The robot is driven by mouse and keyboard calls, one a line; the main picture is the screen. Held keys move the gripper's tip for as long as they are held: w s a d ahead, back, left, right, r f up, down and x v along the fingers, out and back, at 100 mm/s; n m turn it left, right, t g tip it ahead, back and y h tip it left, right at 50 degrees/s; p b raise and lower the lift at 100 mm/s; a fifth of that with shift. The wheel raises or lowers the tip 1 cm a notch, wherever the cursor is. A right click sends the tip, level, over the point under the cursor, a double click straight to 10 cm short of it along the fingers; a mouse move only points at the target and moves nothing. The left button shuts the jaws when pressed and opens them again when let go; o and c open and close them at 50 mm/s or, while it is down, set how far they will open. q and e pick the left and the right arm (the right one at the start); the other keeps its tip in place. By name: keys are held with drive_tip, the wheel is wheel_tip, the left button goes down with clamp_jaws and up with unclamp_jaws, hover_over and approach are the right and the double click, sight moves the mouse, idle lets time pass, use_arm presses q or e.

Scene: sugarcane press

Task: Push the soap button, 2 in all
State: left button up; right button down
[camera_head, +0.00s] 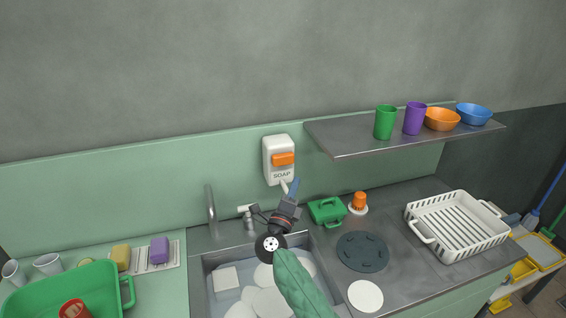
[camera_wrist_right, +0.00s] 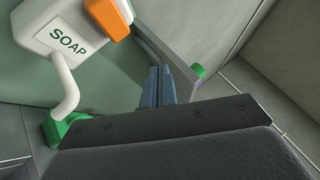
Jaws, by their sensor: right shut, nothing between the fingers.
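The white soap dispenser (camera_head: 275,151) is fixed to the green wall panel above the sink. Its orange button (camera_head: 283,159) faces out, with the SOAP label below it. In the right wrist view, the dispenser (camera_wrist_right: 62,52) is at upper left and its orange button (camera_wrist_right: 108,17) is at the top edge. My right gripper (camera_head: 294,186) is shut and empty, with its blue fingertips just below and to the right of the dispenser. In the right wrist view, the shut fingers (camera_wrist_right: 157,86) point past the right of the dispenser, apart from the button. My left gripper is out of view.
The sink (camera_head: 197,287) holds white dishes below my right arm. A metal shelf (camera_head: 340,141) with cups and bowls juts out to the right. A faucet (camera_head: 211,212) stands left. A green container (camera_head: 327,211) and white dish rack (camera_head: 455,227) are on the counter.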

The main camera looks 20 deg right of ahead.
sight(283, 159)
drive_tip(key=shift+a, duration=0.15)
